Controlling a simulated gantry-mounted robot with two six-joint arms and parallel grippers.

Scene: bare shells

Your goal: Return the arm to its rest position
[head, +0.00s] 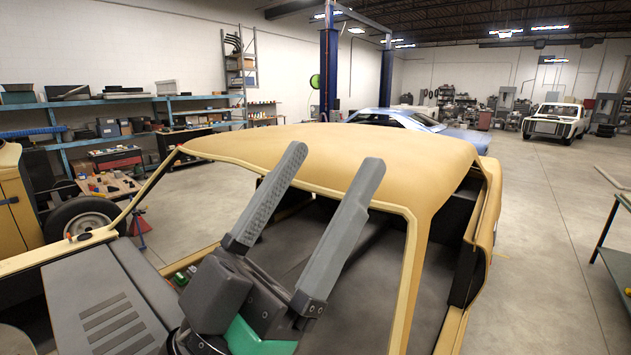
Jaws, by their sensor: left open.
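My left gripper (323,184) is in the lower middle of the head view. Its two long grey fingers point up and stand apart, with nothing between them. Behind the fingers is the tan roof of a bare car shell (425,165). The fingers overlap the roof's front edge in the picture; I cannot tell whether they touch it. My right gripper is not in view.
The shell's window openings and dark interior lie around and behind the gripper. A blue shelf rack (150,99) lines the left wall. A blue lift post (328,70) and a blue car (420,124) stand behind. A green-topped bench (615,268) is at right. Open floor lies right of the shell.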

